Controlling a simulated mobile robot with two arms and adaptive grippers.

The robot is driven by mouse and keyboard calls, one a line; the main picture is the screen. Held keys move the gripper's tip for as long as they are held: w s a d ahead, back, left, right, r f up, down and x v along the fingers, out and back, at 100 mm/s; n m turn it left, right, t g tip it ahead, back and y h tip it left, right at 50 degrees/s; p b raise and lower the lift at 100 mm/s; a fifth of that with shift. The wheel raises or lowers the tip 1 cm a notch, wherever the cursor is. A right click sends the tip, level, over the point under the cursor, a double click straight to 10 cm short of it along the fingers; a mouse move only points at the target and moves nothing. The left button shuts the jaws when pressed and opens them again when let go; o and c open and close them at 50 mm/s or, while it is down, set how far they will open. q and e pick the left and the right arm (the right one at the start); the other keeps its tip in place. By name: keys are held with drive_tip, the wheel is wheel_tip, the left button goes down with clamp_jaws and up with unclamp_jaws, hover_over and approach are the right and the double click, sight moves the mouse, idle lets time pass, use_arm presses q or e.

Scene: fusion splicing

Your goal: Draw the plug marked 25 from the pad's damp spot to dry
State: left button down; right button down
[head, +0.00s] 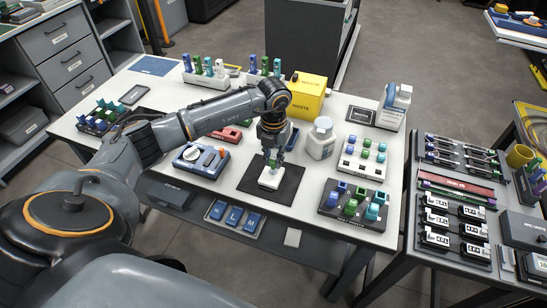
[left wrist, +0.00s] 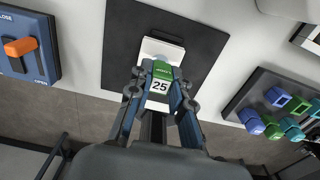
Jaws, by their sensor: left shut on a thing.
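The plug marked 25 (left wrist: 160,86) is green with a white label. My left gripper (head: 272,160) is shut on it, with a finger on either side, as it also shows in the left wrist view (left wrist: 158,98). The plug is over the white pad (head: 270,182), which also shows in the left wrist view (left wrist: 153,47); I cannot tell if it touches. The pad lies on a black mat (head: 288,190). A greyish patch shows near the pad's far end in the left wrist view. The gripper and plug hide part of the pad. My right gripper is not in view.
Left of the mat is a blue device (head: 203,165) with an orange lever. Right of it is a dark tray of coloured plugs (head: 332,208). A white bottle (head: 321,140) and yellow waste bin (head: 308,95) stand behind. The mat's margins are clear.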

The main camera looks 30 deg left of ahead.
use_arm(q)
drive_tip(key=shift+f, duration=0.3)
idle(1.3)
drive_tip(key=shift+s, duration=0.2)
drive_tip(key=shift+s+d, duration=0.1)
drive_tip(key=shift+s, duration=0.25)
drive_tip(key=shift+s+d, duration=0.1)
drive_tip(key=shift+s, duration=0.3)
drive_tip(key=shift+s+d+p, duration=0.1)
drive_tip(key=shift+s+p, duration=0.15)
drive_tip(key=shift+p, duration=0.1)
drive_tip(key=shift+s+d+p, duration=0.25)
drive_tip(key=shift+s+p, duration=0.2)
drive_tip(key=shift+s, duration=0.6)
idle(0.5)
drive_tip(key=shift+r+p, duration=1.5)
drive_tip(key=shift+r, duration=0.8)
